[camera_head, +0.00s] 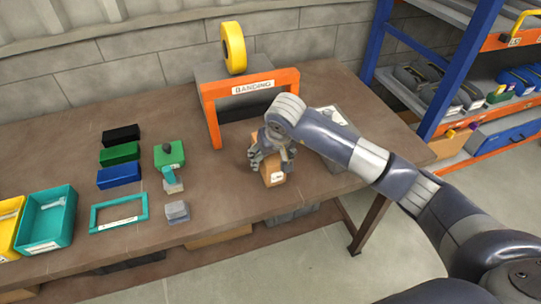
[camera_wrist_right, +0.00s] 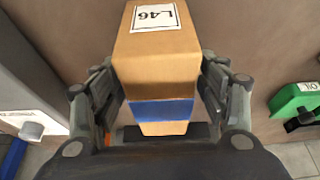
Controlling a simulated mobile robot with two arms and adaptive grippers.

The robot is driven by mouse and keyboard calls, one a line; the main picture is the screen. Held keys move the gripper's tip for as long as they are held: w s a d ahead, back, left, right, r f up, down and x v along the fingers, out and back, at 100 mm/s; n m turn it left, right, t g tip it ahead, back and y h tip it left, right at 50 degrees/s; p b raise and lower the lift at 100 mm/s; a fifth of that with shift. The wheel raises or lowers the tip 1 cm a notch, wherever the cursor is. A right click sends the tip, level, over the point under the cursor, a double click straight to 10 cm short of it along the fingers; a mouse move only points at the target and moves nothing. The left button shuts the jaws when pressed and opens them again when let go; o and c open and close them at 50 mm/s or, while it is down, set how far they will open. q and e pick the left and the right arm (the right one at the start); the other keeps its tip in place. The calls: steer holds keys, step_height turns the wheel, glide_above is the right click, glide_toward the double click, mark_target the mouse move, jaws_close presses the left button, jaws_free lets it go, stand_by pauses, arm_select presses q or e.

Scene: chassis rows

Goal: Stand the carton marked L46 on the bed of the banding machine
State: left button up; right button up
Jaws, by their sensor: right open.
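The tan carton marked L46 (camera_head: 272,173) is on the table in front of the orange arch of the banding machine (camera_head: 250,88). In the right wrist view the carton (camera_wrist_right: 157,65) shows its white L46 label and a blue band around it. My right gripper (camera_head: 268,157) is open, with its fingers on either side of the carton; whether they touch it I cannot tell. The gripper and arm hide part of the carton and the machine's bed in the head view. My left gripper is out of view.
A pale panel device (camera_head: 335,120) stands right of the machine, behind my arm. A green device (camera_head: 170,154), a teal frame (camera_head: 118,228), and a teal bin (camera_head: 71,220) lie to the left. A blue-and-orange rack (camera_head: 470,70) stands at the right.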

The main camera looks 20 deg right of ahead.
steer(key=shift+r, duration=0.15)
steer(key=b+v, duration=0.1)
steer(key=v, duration=1.1)
steer(key=shift+b, duration=0.35)
